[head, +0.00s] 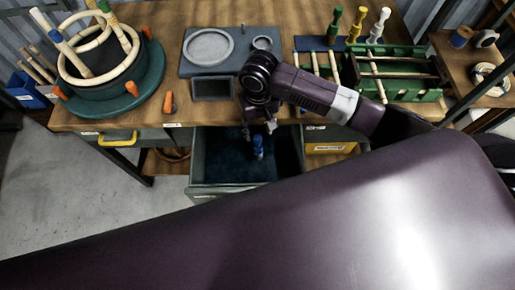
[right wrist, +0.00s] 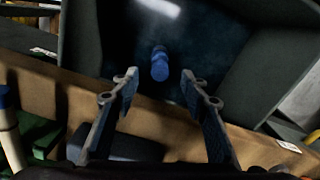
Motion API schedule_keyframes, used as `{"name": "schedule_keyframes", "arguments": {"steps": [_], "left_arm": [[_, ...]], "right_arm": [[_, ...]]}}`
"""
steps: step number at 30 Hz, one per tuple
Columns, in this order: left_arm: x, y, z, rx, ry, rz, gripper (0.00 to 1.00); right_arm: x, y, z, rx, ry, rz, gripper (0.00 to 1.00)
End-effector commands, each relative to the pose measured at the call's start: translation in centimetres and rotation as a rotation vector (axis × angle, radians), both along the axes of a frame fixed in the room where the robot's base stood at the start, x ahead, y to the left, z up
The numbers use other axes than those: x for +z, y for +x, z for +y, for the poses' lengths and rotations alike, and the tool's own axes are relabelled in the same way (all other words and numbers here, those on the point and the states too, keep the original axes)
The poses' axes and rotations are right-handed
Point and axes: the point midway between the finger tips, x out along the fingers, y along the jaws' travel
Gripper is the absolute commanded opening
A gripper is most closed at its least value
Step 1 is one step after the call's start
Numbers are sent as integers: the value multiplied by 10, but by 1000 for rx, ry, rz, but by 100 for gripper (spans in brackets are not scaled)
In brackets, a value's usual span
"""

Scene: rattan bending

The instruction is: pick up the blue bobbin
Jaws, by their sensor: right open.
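The blue bobbin (head: 258,148) stands in the open drawer (head: 200,189) below the workbench, on the drawer's dark blue floor. My right gripper (head: 259,129) is over the drawer with its fingers pointing down, open and empty. In the right wrist view the bobbin (right wrist: 160,66) appears between and beyond the two spread fingertips of the gripper (right wrist: 158,80), and I see no contact. My left gripper is not in view.
The drawer walls surround the bobbin, with the bench (head: 225,117) edge behind. On the bench are a green round base (head: 150,75) with rattan rings, a grey tray (head: 213,88), and a green rack (head: 415,95). A blue-topped spool (head: 460,37) lies on the right shelf.

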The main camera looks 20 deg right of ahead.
Motion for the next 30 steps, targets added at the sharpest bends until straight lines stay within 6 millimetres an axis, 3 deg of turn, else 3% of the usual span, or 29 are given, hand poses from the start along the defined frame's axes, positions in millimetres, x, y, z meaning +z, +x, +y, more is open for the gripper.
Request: {"name": "schedule_keyframes", "arguments": {"steps": [5,14,23,30], "left_arm": [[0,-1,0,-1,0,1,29],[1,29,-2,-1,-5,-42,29],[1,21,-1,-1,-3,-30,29],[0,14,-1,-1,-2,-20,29]], "right_arm": [[-15,0,0,-1,0,1,41],[-59,0,0,0,-1,1,41],[-64,0,0,1,0,-1,41],[-64,0,0,1,0,-2,16]]}}
